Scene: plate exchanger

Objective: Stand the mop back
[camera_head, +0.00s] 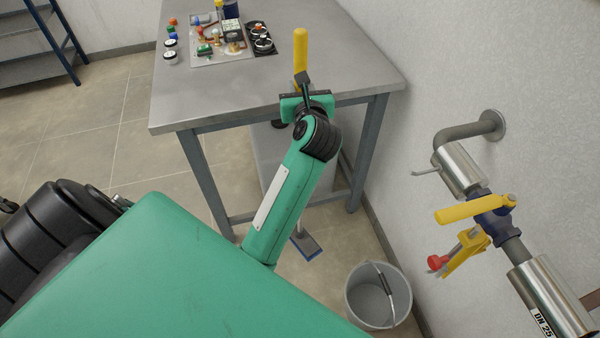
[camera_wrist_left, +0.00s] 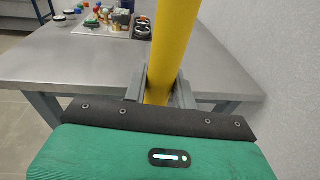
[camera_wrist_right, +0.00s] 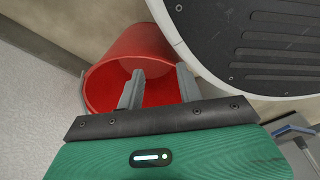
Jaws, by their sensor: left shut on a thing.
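The mop has a yellow handle (camera_head: 300,50), which also fills the middle of the left wrist view (camera_wrist_left: 174,40). My left gripper (camera_head: 305,98) is shut around this handle beside the table's front edge. The arm hides most of the shaft. A flat blue mop head (camera_head: 308,248) shows low near the floor, right of my forearm; I cannot tell whether it touches the floor. My right gripper (camera_wrist_right: 160,88) is open with nothing between its fingers. It is outside the head view.
A metal table (camera_head: 270,90) carries a board of small fittings (camera_head: 222,45). A grey bucket (camera_head: 378,296) stands on the floor at right. Wall pipework with a yellow lever (camera_head: 470,211) juts out at right. A red bucket (camera_wrist_right: 130,65) lies beyond my right fingers.

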